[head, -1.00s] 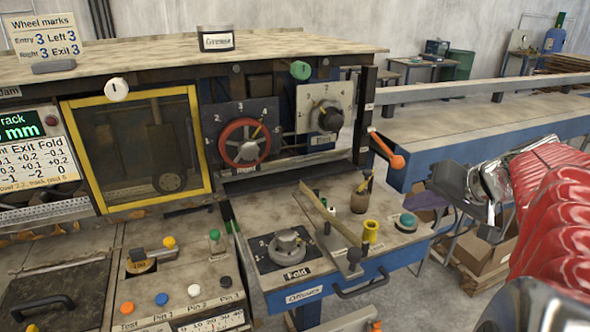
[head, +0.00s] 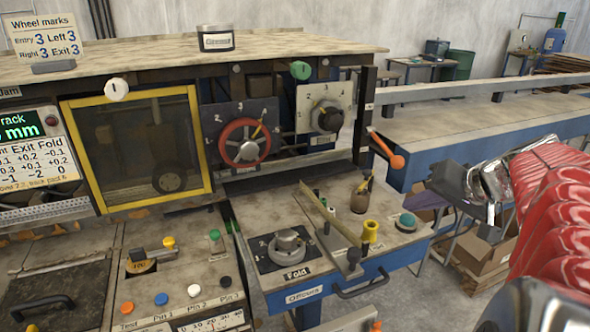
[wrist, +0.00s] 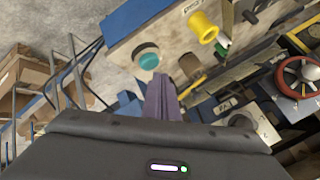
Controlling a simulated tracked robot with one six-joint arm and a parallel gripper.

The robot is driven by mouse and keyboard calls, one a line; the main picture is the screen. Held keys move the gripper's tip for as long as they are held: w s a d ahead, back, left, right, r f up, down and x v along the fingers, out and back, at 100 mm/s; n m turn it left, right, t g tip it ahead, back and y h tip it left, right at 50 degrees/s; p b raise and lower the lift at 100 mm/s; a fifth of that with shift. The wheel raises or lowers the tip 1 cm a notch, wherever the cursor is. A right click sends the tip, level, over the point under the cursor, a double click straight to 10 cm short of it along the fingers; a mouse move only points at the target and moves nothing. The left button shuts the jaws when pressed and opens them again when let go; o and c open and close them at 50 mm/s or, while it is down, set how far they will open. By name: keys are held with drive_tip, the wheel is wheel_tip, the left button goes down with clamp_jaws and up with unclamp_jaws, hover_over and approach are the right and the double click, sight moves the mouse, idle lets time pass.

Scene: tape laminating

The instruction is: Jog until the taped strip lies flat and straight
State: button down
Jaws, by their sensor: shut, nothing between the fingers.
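My gripper (head: 450,181) is at the right in the head view, raised beside the machine's right end. In the wrist view its fingers (wrist: 163,98) are together and empty, apart from the teal button (wrist: 147,58). That button (head: 407,220) sits on the drawer-like bench. The yellow-framed window (head: 135,150) shows a dark wheel inside; I cannot make out a taped strip. The red handwheel (head: 243,142), black-knobbed dial (head: 327,117) and grey Fold knob (head: 287,246) are on the machine. The display (head: 25,132) at the left edge is partly cut off.
The orange-handled lever (head: 388,151) sticks out at the machine's right. A yellow spool-like part (head: 370,231) and a slanted bar (head: 325,212) stand on the bench. Coloured buttons (head: 161,299) fill the lower left panel. A cardboard box (head: 482,253) lies beyond the bench.

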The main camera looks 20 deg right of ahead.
drive_tip(key=shift+f, duration=0.15)
drive_tip(key=shift+f, duration=0.25)
